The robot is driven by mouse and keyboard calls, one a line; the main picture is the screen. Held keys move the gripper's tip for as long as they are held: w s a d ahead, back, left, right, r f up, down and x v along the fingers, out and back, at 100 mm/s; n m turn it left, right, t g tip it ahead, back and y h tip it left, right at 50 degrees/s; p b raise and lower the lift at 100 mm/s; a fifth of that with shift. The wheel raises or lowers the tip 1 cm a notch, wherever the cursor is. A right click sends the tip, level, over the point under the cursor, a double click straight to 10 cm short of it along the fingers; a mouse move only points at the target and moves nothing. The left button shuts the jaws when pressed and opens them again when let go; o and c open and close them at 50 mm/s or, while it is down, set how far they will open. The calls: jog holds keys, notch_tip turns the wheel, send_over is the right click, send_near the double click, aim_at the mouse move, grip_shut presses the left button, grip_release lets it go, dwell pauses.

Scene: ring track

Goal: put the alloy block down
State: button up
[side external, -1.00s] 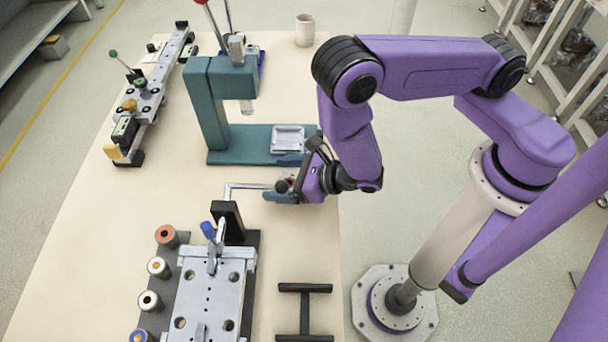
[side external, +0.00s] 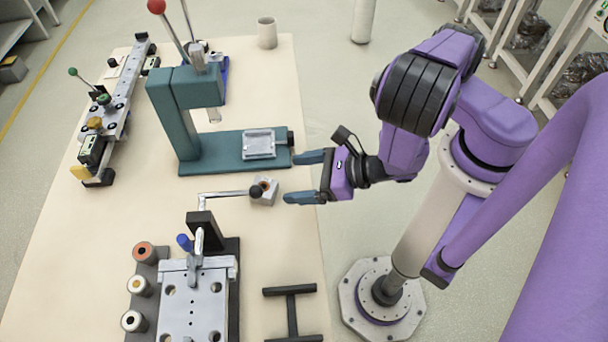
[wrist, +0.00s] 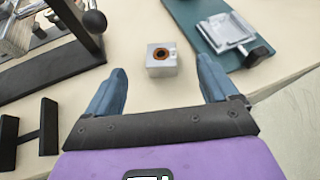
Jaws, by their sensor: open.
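The alloy block (side external: 264,191) is a small silvery cube with an orange-brown ring around a dark hole in its top. It sits on the table beside the black ball of a crank handle; from the side I cannot tell whether they touch. In the wrist view the block (wrist: 161,60) stands upright on bare table, ahead of my fingertips and apart from the ball. My gripper (side external: 305,178) is open and empty, to the right of the block at the table's edge. Its two blue fingers (wrist: 165,85) are spread wide.
A teal press (side external: 222,150) with a silver tray stands behind the block. A crank with a black ball knob (wrist: 94,21) and a clamp fixture (side external: 195,295) are in front. A black H-shaped stand (side external: 292,312) lies front right. A white cup (side external: 267,33) stands at the back.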

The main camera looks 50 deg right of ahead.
jog(key=shift+s+d+r, duration=0.1)
jog(key=shift+s, duration=0.1)
jog(key=w+d+r+m+h, duration=0.4)
jog(key=d+r+m+h, duration=0.8)
jog(key=d+m, duration=0.3)
jog(key=s+d+r+m+g, duration=0.2)
jog(key=s+d+m+g, duration=0.1)
jog(key=s+m+g, duration=0.6)
jog(key=s+a+r+m+g+y, duration=0.2)
jog(key=s+a+r+m+y, duration=0.1)
jog(key=s+r+m+y, duration=0.1)
jog(key=shift+s+a+m+y, duration=0.4)
jog(key=shift+m+y, duration=0.4)
jog(key=shift+y, duration=0.3)
jog(key=shift+d, duration=0.1)
